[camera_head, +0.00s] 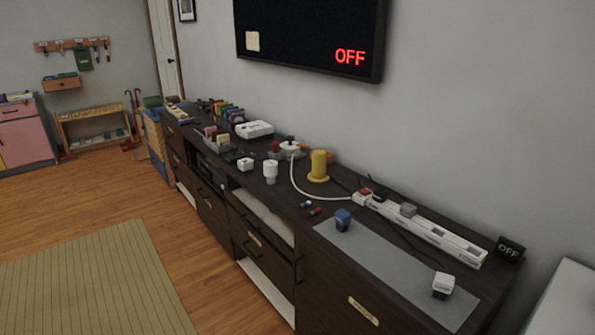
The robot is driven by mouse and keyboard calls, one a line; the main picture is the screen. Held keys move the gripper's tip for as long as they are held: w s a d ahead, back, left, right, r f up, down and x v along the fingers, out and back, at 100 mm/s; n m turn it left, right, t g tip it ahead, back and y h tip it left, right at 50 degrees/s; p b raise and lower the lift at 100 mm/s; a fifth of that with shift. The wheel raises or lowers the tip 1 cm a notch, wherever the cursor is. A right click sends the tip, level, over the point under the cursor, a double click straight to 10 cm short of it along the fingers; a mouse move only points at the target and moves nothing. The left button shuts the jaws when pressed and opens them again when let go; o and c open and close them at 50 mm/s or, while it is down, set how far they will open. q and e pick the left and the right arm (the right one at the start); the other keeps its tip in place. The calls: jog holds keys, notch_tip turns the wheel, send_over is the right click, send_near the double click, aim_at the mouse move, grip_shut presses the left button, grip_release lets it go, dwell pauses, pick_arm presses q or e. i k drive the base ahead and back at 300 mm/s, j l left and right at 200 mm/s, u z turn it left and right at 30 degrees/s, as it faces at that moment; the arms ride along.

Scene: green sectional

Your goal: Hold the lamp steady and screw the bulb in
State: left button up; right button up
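A yellow upright cylinder on a wide round foot (318,166) stands on the dark cabinet top (345,205); it may be the lamp, but I cannot tell for sure. A small white piece with a wider upper part and narrower lower part (270,170) stands to its left, apart from it; it may be the bulb. A white cord (294,180) runs between them, curving from a white-topped device (290,148) towards the power strip (425,230). Neither of my grippers is in view.
A grey mat (385,265) carries a blue-topped piece (343,217) and a white-topped piece (443,282). Several small items crowd the far left end. A wall screen (310,35) shows OFF. Floor is open on the left.

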aim_at(318, 175)
jog(key=i+j+z, duration=0.1)
jog(key=z, duration=0.3)
jog(key=i+j+z, duration=0.1)
jog(key=z, duration=0.3)
jog(key=i+j+z, duration=0.2)
jog(key=j, duration=0.15)
jog(key=i+j+z, duration=0.1)
jog(key=j+z, duration=0.15)
jog(key=j, duration=0.15)
jog(key=i+j, duration=0.15)
jog(key=j, duration=0.25)
jog(key=i+j+z, duration=0.1)
jog(key=j, duration=0.3)
jog(key=i+j, duration=0.15)
jog(key=j, duration=0.3)
jog(key=i+j, duration=0.1)
jog(key=j, duration=0.3)
jog(key=i+j+z, duration=0.1)
jog(key=j, duration=0.35)
